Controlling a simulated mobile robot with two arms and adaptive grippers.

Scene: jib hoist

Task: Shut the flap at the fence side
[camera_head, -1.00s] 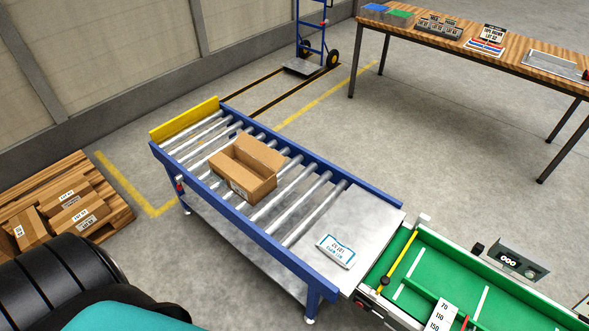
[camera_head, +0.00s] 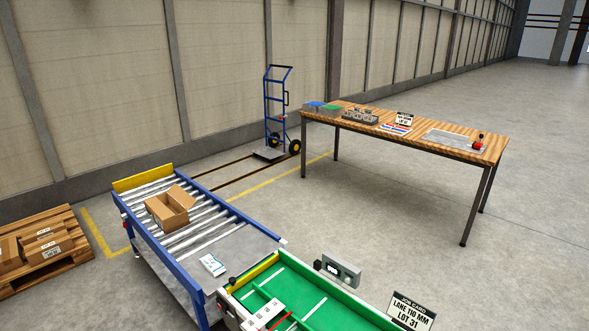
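An open cardboard box (camera_head: 170,208) sits on the rollers of the blue-framed roller conveyor (camera_head: 155,246), towards its far end. One of its flaps stands up at the back right side, and the inside shows from above. Neither of my grippers is in view.
A green belt lane (camera_head: 315,298) joins the conveyor's near end, with a control box (camera_head: 337,269) and a job card (camera_head: 411,311) beside it. A wooden table (camera_head: 410,135), a blue hand truck (camera_head: 277,115) and a pallet of boxes (camera_head: 45,252) stand around. Floor between is clear.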

